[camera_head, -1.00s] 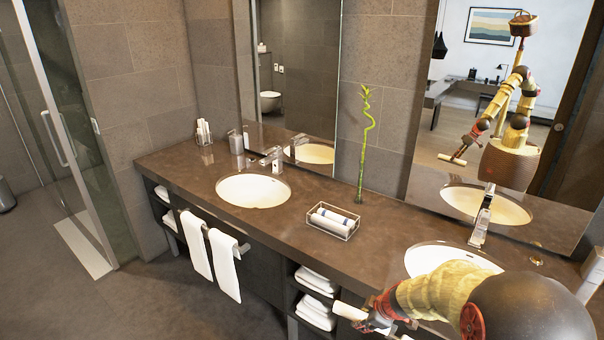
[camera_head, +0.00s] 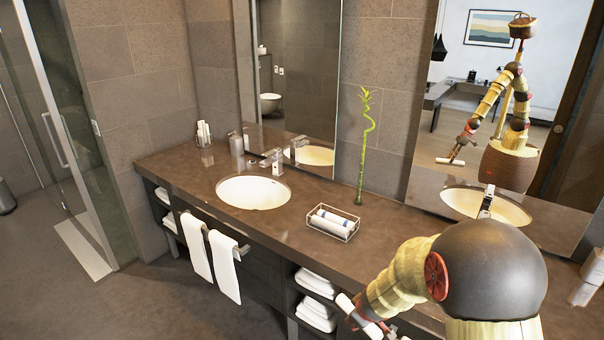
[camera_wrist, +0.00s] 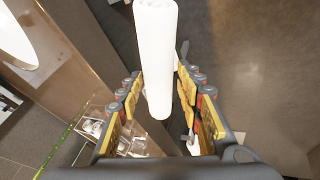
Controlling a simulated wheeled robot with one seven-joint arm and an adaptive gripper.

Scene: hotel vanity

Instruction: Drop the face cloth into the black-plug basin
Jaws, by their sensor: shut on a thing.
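My gripper (camera_head: 362,320) is shut on the face cloth (camera_head: 345,303), a white roll, in front of the counter's front edge. In the wrist view the cloth (camera_wrist: 157,50) stands lengthwise between the yellow-padded fingers (camera_wrist: 159,88). The left basin (camera_head: 253,193) is a white oval sunk in the counter, empty as far as I see. The right basin is hidden behind my arm in the head view; a white basin's edge (camera_wrist: 14,42) shows at the wrist view's upper left. I cannot tell either plug's colour.
A wire tray (camera_head: 333,224) of rolled cloths and a bamboo stem (camera_head: 360,180) stand on the brown counter (camera_head: 300,208). White towels (camera_head: 224,263) hang on the front rail. Folded towels (camera_head: 315,284) fill the shelves below. A tap (camera_head: 272,160) stands behind the left basin.

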